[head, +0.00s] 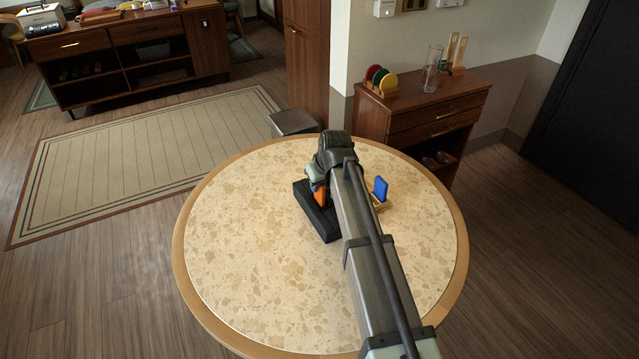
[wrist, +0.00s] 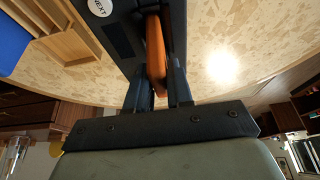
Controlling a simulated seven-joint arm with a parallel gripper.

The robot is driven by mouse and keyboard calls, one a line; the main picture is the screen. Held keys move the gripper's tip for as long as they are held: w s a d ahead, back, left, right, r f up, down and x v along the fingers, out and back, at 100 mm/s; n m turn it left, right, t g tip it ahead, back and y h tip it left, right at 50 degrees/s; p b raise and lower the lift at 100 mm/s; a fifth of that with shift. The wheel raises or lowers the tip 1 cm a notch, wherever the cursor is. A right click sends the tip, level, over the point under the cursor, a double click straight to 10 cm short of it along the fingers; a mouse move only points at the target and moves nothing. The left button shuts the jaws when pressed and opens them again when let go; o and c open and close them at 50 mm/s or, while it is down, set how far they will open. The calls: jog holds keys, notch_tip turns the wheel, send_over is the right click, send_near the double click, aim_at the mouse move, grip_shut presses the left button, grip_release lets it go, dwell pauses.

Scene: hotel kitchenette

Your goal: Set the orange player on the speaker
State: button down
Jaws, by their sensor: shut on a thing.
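The orange player (head: 319,194) is held upright over the black speaker (head: 325,226) on the round table. My gripper (wrist: 158,88) is shut on the player, which shows edge-on as an orange strip (wrist: 155,55) between the two dark fingers in the wrist view. The dark speaker (wrist: 122,35) lies behind it there. I cannot tell whether the player's lower edge touches the speaker. My arm hides part of the speaker and the table in the head view.
A blue player (head: 380,189) stands in a wooden holder (head: 379,205) just right of my arm; the holder (wrist: 68,38) also shows in the wrist view. The round speckled table (head: 250,270) is otherwise clear. A wooden cabinet (head: 440,115) stands behind it.

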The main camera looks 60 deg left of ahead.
jog(key=shift+f, duration=0.15)
jog(key=c, duration=1)
grip_release()
jog(key=v, duration=1.2)
jog(key=shift+w+d, duration=0.1)
